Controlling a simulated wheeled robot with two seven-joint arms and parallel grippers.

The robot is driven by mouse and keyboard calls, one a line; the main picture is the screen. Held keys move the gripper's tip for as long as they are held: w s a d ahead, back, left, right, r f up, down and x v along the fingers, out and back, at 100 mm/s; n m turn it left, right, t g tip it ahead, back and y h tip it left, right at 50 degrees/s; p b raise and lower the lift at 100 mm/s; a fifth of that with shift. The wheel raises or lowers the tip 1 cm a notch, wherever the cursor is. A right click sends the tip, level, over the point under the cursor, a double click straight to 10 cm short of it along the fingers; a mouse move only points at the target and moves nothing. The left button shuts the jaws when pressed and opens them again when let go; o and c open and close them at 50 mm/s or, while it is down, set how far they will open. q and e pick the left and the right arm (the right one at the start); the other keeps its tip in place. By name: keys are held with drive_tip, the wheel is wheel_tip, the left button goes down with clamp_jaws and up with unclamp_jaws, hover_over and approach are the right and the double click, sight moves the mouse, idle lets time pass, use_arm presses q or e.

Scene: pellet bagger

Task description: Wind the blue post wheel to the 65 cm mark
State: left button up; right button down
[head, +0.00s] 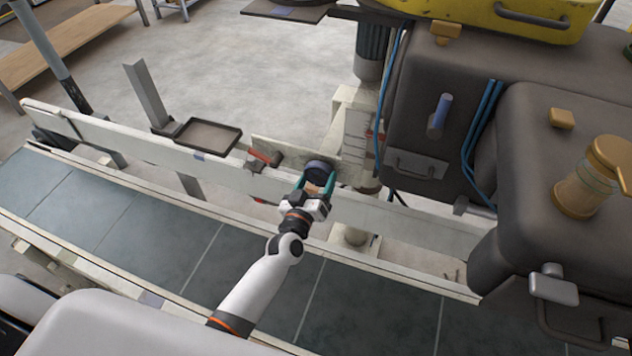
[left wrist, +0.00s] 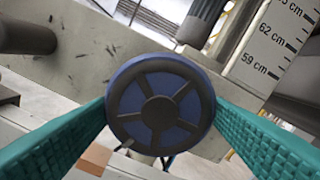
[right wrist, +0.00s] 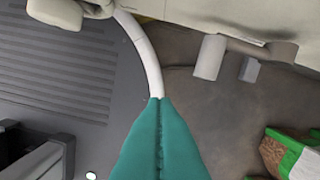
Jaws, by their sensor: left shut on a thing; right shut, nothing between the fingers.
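The blue post wheel (left wrist: 160,104) is a dark spoked disc with a blue face, in the middle of the left wrist view. In the head view the wheel (head: 318,168) sits at the conveyor's far rail. My left gripper (head: 316,184) is shut on it, with one teal finger on each side of the rim. The scale (left wrist: 280,45) at the upper right of the left wrist view shows 59 cm and 62 cm marks; the top label is cut off. I cannot tell a pointer. My right gripper (right wrist: 160,100) is shut and empty, its teal fingers pressed together.
The conveyor (head: 150,235) runs below the wheel, with a pale rail along its far side. A small dark tray (head: 207,136) and a red handle (head: 262,156) are left of the wheel. A large dark machine (head: 440,120) with blue hoses stands at the right.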

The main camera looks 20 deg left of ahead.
use_arm(q)
drive_tip(key=n, duration=0.4)
drive_tip(key=shift+n+b, duration=0.3)
drive_tip(key=shift+b, duration=0.05)
drive_tip(key=n+b, duration=0.1)
drive_tip(key=n, duration=0.4)
drive_tip(key=shift+n, duration=0.3)
drive_tip(key=o, duration=1)
drive_tip(key=shift+s, duration=0.1)
drive_tip(key=s, duration=0.6)
drive_tip(key=s+b, duration=0.1)
drive_tip(key=s, duration=0.5)
drive_tip(key=shift+a, duration=0.2)
